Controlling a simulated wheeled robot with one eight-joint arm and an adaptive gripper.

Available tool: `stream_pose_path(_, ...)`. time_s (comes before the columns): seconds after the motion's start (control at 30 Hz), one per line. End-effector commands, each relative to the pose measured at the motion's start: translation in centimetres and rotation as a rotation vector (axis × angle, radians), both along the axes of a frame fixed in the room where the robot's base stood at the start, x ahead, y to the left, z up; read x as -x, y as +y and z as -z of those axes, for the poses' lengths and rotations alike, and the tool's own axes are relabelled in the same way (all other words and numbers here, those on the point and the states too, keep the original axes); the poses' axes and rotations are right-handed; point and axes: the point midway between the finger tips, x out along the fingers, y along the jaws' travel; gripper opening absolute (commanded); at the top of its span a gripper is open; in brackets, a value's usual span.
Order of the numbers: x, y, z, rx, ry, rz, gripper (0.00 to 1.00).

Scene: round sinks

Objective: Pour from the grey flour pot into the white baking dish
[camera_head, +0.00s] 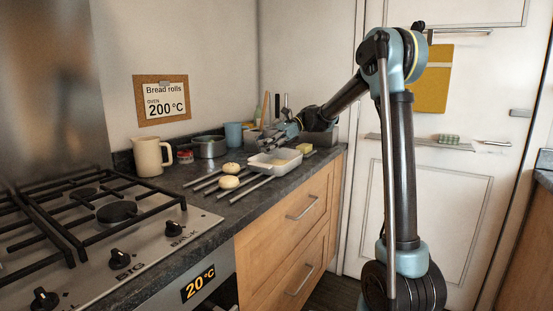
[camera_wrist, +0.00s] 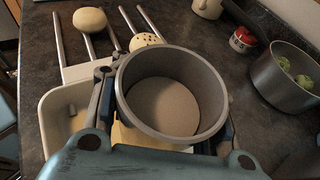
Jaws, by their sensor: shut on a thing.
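My gripper (camera_wrist: 165,125) is shut on the grey flour pot (camera_wrist: 126,88), with a finger on either side of it. The pot's mouth faces the wrist camera, and pale flour (camera_wrist: 164,106) lies flat inside. I cannot tell any slight tilt. The white baking dish (camera_wrist: 50,103) is beside and partly under the pot in the wrist view, with a pale yellow patch in it. In the head view the dish (camera_head: 259,165) sits on the counter near its front edge, and my gripper (camera_head: 284,133) is just behind and above it. The pot is hard to make out there.
Metal bars (camera_head: 250,188) with two buns (camera_head: 229,182) lie left of the dish. A yellow block (camera_head: 305,148) is right of the dish.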

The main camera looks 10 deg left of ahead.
Motion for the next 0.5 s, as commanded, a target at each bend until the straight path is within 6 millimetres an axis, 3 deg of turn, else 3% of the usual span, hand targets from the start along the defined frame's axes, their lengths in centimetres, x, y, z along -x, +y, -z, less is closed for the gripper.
stream_pose_path(0.3,-3.5,-6.4,-0.1,-0.001,0.001,0.012,0.06)
stream_pose_path(0.5,-4.5,-8.7,-0.1,0.000,0.000,0.012,0.06)
